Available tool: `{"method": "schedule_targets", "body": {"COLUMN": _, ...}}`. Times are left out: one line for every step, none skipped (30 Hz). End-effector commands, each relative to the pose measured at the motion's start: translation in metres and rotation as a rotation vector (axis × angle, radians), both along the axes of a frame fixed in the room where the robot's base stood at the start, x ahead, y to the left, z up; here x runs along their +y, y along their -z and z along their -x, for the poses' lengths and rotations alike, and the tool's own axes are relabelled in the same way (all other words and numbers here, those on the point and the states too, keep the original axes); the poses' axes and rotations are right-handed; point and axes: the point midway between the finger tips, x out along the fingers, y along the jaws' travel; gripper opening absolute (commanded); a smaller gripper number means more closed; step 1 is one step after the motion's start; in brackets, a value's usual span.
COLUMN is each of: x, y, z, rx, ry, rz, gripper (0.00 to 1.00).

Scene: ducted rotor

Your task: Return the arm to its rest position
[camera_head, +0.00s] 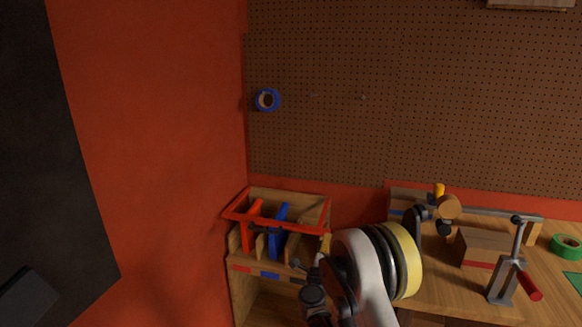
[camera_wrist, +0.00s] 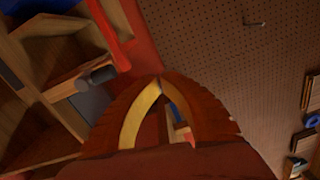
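My arm (camera_head: 362,275) rises from the bottom middle of the head view, white with black and yellow rings at a joint. It stands in front of the bench, beside the wooden organizer (camera_head: 240,268). In the wrist view, the two curved reddish-brown fingers of my gripper (camera_wrist: 160,82) come together at their tips. A gap shows between them lower down, with nothing held in it. The fingertips cannot be made out clearly in the head view. The organizer also shows at the left of the wrist view (camera_wrist: 62,92).
A bench (camera_head: 450,300) on the right bears a clamp with a red handle (camera_head: 508,275), a wood block (camera_head: 485,247) and green tape (camera_head: 566,246). Blue tape (camera_head: 267,100) hangs on the pegboard (camera_head: 330,60). A red wall (camera_head: 150,130) stands left.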

Motion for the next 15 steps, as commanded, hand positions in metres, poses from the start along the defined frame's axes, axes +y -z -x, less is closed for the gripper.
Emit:
{"method": "schedule_targets", "body": {"x": 0.005, "y": -0.038, "z": -0.002, "rx": -0.003, "ry": -0.046, "rz": 0.069, "gripper": 0.0}}
{"method": "schedule_targets", "body": {"x": 0.01, "y": -0.059, "z": -0.002, "rx": -0.003, "ry": -0.077, "rz": 0.115, "gripper": 0.0}}
{"method": "schedule_targets", "body": {"x": 0.017, "y": -0.084, "z": -0.001, "rx": -0.001, "ry": -0.12, "rz": 0.177, "gripper": 0.0}}
{"method": "schedule_targets", "body": {"x": 0.021, "y": -0.102, "z": 0.001, "rx": 0.002, "ry": -0.15, "rz": 0.223, "gripper": 0.0}}
{"method": "schedule_targets", "body": {"x": 0.026, "y": -0.119, "z": 0.004, "rx": 0.007, "ry": -0.18, "rz": 0.269, "gripper": 0.0}}
{"method": "schedule_targets", "body": {"x": 0.031, "y": -0.139, "z": 0.009, "rx": 0.015, "ry": -0.221, "rz": 0.332, "gripper": 0.0}}
{"method": "schedule_targets", "body": {"x": 0.035, "y": -0.153, "z": 0.014, "rx": 0.024, "ry": -0.25, "rz": 0.378, "gripper": 0.0}}
{"method": "schedule_targets", "body": {"x": 0.039, "y": -0.166, "z": 0.02, "rx": 0.033, "ry": -0.279, "rz": 0.425, "gripper": 0.0}}
{"method": "schedule_targets", "body": {"x": 0.044, "y": -0.181, "z": 0.029, "rx": 0.048, "ry": -0.319, "rz": 0.487, "gripper": 0.0}}
{"method": "schedule_targets", "body": {"x": 0.047, "y": -0.191, "z": 0.036, "rx": 0.061, "ry": -0.348, "rz": 0.533, "gripper": 0.0}}
{"method": "schedule_targets", "body": {"x": 0.05, "y": -0.2, "z": 0.045, "rx": 0.075, "ry": -0.375, "rz": 0.579, "gripper": 0.0}}
{"method": "schedule_targets", "body": {"x": 0.053, "y": -0.21, "z": 0.057, "rx": 0.096, "ry": -0.413, "rz": 0.641, "gripper": 0.0}}
{"method": "schedule_targets", "body": {"x": 0.055, "y": -0.217, "z": 0.067, "rx": 0.113, "ry": -0.441, "rz": 0.687, "gripper": 0.0}}
{"method": "schedule_targets", "body": {"x": 0.057, "y": -0.222, "z": 0.078, "rx": 0.133, "ry": -0.469, "rz": 0.731, "gripper": 0.0}}
{"method": "schedule_targets", "body": {"x": 0.058, "y": -0.227, "z": 0.094, "rx": 0.161, "ry": -0.505, "rz": 0.791, "gripper": 0.0}}
